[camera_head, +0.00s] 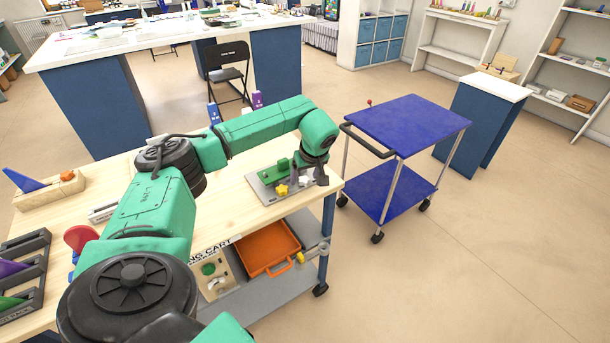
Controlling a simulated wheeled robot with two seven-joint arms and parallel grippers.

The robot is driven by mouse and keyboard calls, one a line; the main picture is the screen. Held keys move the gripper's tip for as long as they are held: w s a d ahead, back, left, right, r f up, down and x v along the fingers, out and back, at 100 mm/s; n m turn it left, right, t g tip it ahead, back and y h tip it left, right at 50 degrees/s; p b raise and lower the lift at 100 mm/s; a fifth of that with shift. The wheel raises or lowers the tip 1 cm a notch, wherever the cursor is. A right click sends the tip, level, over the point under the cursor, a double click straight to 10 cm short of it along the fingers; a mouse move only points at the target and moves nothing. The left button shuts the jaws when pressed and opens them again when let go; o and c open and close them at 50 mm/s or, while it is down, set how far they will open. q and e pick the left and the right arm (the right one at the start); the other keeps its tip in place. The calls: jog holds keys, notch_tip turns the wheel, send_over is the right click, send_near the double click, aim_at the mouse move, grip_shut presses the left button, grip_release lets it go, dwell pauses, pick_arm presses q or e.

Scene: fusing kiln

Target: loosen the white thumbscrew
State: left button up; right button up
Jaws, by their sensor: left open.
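A grey plate (264,194) lies on the wooden cart top near its right end. It carries a green part (276,169), a yellow thumbscrew (282,190) and a white thumbscrew (305,181). My left gripper (308,179) points down over the right part of the plate. Its dark fingers are open, one on each side of the white thumbscrew as seen from here. I cannot tell whether they touch it. The fingers and wrist hide part of the plate's right end. My right gripper is not in view.
The wooden cart (255,215) holds an orange tray (268,248) on its lower shelf. A dark rack (28,270) and a red paddle-shaped thing (80,238) are at the left. A blue trolley (408,122) stands right of the cart, with open floor around it.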

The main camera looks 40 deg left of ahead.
pick_arm(q)
jog(key=shift+w+a+f, duration=0.15)
jog(key=shift+f, duration=0.3)
jog(key=shift+c, duration=0.3)
grip_shut()
